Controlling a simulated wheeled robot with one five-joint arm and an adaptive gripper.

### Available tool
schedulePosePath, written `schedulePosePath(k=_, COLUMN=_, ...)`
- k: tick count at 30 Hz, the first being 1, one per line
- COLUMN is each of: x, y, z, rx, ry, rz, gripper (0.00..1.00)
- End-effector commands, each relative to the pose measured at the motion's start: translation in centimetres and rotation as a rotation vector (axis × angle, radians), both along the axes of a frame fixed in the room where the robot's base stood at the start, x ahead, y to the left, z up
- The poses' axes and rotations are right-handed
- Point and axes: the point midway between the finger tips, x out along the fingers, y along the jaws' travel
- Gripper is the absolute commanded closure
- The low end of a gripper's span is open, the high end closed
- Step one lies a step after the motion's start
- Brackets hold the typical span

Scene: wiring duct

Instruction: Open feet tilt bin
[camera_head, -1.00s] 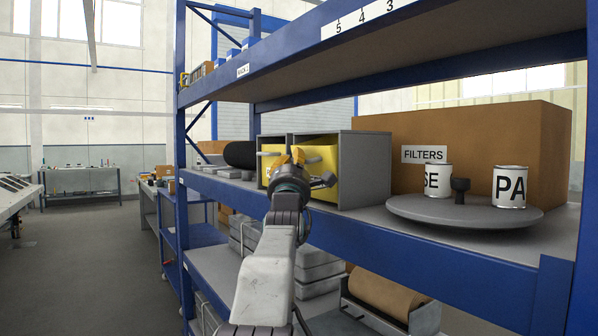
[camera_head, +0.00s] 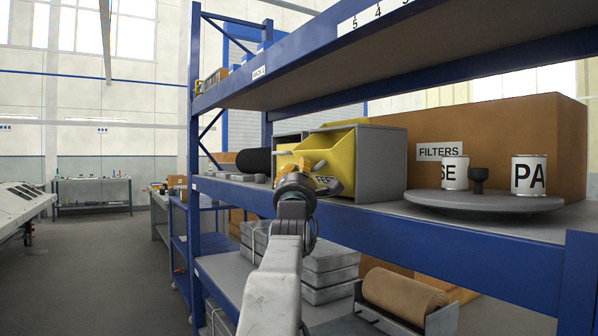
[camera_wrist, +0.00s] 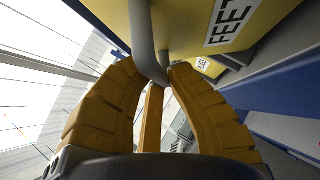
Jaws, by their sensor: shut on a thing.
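The feet tilt bin (camera_head: 335,160) is a yellow bin in a grey cabinet (camera_head: 384,165) on the blue rack's middle shelf. It is tilted outward, with its open top showing. In the wrist view its yellow front (camera_wrist: 190,20) carries a label reading "FEET" (camera_wrist: 230,18). A grey bar handle (camera_wrist: 146,45) stands off that front. My gripper (camera_wrist: 155,72) has its orange fingers closed around the handle. In the head view my gripper (camera_head: 295,165) is in front of the bin, hiding part of its front.
A second yellow bin front (camera_head: 284,150) shows at left in the cabinet. A round grey turntable (camera_head: 484,202) with cans and a large "FILTERS" carton (camera_head: 500,130) stand to the right. The upper shelf (camera_head: 420,65) overhangs the bins. The aisle floor (camera_head: 95,260) at left is clear.

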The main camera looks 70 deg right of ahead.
Motion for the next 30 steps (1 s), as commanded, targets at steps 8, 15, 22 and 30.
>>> schedulePosePath(k=8, x=-0.16, y=0.01, z=0.06, rx=-0.002, ry=0.000, rz=-0.003, gripper=1.00)
schedulePosePath(k=15, x=-0.16, y=0.00, z=0.06, rx=-0.002, ry=0.000, rz=-0.003, gripper=0.75)
schedulePosePath(k=22, x=-0.09, y=-0.02, z=0.00, rx=-0.001, ry=0.000, rz=-0.001, gripper=0.69)
schedulePosePath(k=30, x=-0.18, y=0.33, z=-0.18, rx=0.001, ry=0.001, rz=-0.001, gripper=0.69)
